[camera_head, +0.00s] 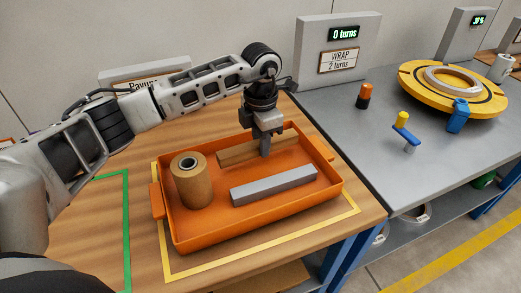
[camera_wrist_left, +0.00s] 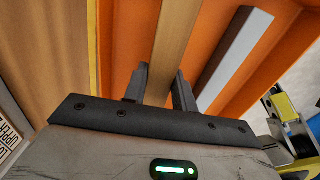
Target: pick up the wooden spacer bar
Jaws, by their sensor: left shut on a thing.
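The wooden spacer bar (camera_head: 238,154) lies in the orange tray (camera_head: 229,230), near its far side. My left gripper (camera_head: 265,149) reaches down into the tray and is shut on the bar, toward the bar's right part. In the left wrist view the bar (camera_wrist_left: 176,42) runs between the two fingers (camera_wrist_left: 160,85). I cannot tell whether the bar is clear of the tray floor. My right gripper is in neither view.
In the tray, a grey bar (camera_head: 274,185) lies nearer the front and a brown roll (camera_head: 190,180) stands at the left. To the right, a grey bench (camera_head: 360,142) carries a yellow turntable (camera_head: 420,82), an orange-and-black cylinder (camera_head: 364,95) and a yellow-handled lever (camera_head: 404,128).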

